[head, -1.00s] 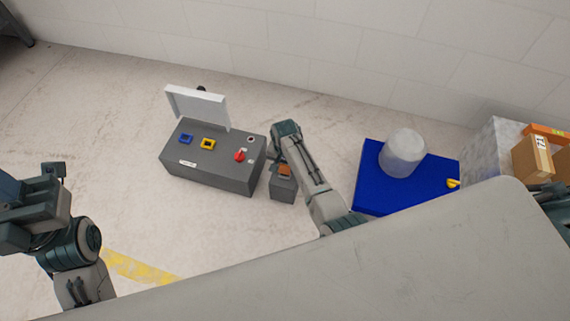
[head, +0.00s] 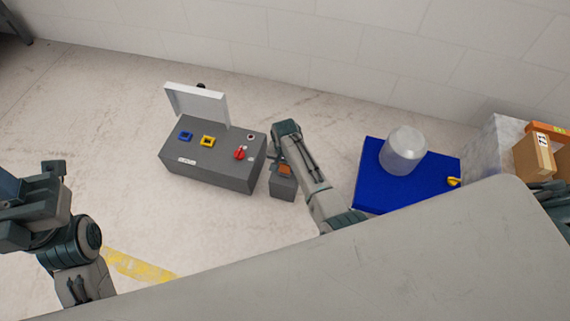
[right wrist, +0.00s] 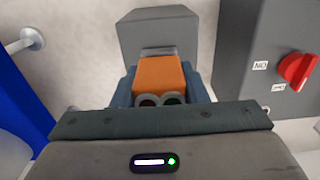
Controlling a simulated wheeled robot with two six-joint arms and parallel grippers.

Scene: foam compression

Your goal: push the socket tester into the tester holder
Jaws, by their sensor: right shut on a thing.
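The socket tester is an orange block (right wrist: 161,76) with two dark round ends facing the camera in the right wrist view. My right gripper (right wrist: 160,88) is shut on it, one finger on each side. The tester holder is a grey box (right wrist: 158,32) just beyond the tester, with a lighter slot area on its near face. The tester's far end is at this face; how deep it sits I cannot tell. In the head view the orange tester (head: 285,170) shows at the top of the grey holder (head: 283,189). My left gripper (head: 28,212) is at the far left, its jaws unclear.
A grey control box (head: 212,167) with a raised white lid, blue and yellow sockets and a red knob (right wrist: 297,70) stands close beside the holder. A blue mat (head: 385,195) with a translucent cylinder (head: 403,150) lies to the right. Cardboard boxes (head: 538,157) are at far right.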

